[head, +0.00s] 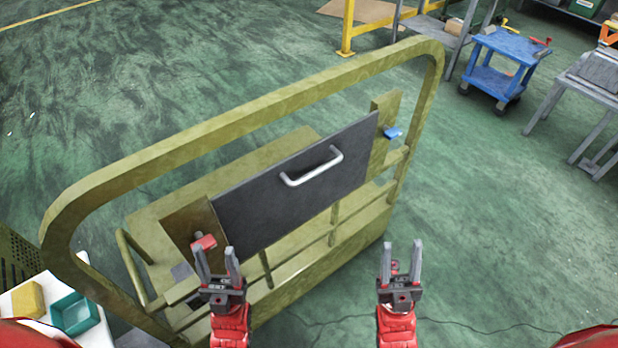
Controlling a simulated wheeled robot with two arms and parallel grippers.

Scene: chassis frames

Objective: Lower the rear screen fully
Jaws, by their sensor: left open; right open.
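The screen (262,205) is a dark grey panel with a pale curved handle (312,166). It sits tilted between two side plates inside the olive-green tubular chassis frame (200,143). A red block (203,243) is at the left plate and a blue block (393,133) at the right plate. My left gripper (217,265) is open, below the panel's lower left corner and close to the red block in the picture; I cannot tell whether they touch. My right gripper (401,262) is open and empty, right of the frame, below and apart from the panel.
A white surface (40,322) at the lower left bears a yellow block (27,299) and a teal tray (75,313). A blue cart (497,70) and a grey table (585,100) stand at the upper right.

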